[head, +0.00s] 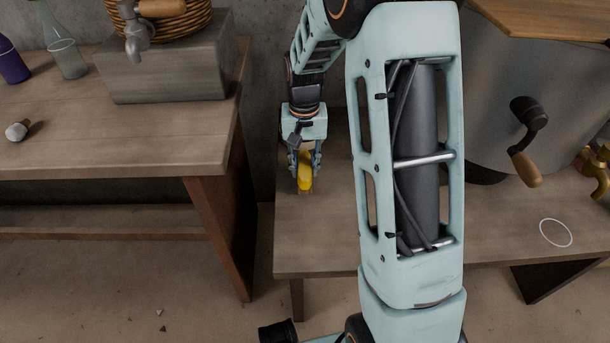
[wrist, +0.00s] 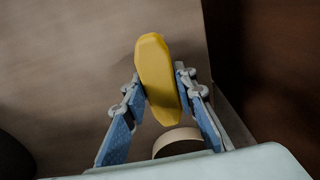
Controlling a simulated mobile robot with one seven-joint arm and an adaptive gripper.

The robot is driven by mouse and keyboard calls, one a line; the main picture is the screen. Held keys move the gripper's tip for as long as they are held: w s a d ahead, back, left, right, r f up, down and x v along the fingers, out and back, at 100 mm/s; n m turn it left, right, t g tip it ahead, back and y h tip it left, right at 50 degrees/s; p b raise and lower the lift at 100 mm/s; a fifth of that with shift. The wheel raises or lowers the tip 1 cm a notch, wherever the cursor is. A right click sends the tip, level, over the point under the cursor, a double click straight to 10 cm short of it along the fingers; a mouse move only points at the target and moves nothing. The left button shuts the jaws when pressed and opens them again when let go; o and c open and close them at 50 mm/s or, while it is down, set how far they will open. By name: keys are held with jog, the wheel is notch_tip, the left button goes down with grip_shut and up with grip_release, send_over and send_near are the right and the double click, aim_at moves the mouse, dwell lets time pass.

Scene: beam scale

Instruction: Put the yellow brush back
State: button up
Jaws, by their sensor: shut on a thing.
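The yellow brush (head: 305,178) is between the two fingers of my gripper (head: 305,164), over the left end of the right-hand table (head: 328,225). In the wrist view the yellow brush (wrist: 158,75) lies lengthwise, tilted a little, with the blue fingers of my gripper (wrist: 160,95) shut on its sides. Its far end sticks out past the fingertips. I cannot tell whether its underside touches the tabletop. A thin white ring (head: 556,219) is marked on the right part of the same table.
A large grey drum (head: 480,120) with a wooden-handled crank (head: 527,168) stands on the right table. A brass tap (head: 597,170) is at the far right. The left table (head: 150,150) holds a block, basket, bottles and a small white-ended object (head: 17,131). A gap separates the tables.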

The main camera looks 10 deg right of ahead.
aim_at(305, 165)
jog(key=shift+f, duration=1.4)
jog(key=shift+d, duration=0.1)
jog(key=shift+f+b, duration=0.15)
jog(key=shift+b, duration=0.15)
jog(key=o, duration=1.1)
notch_tip(305, 165, up, 12)
jog(key=p, duration=0.3)
jog(key=shift+r, duration=0.2)
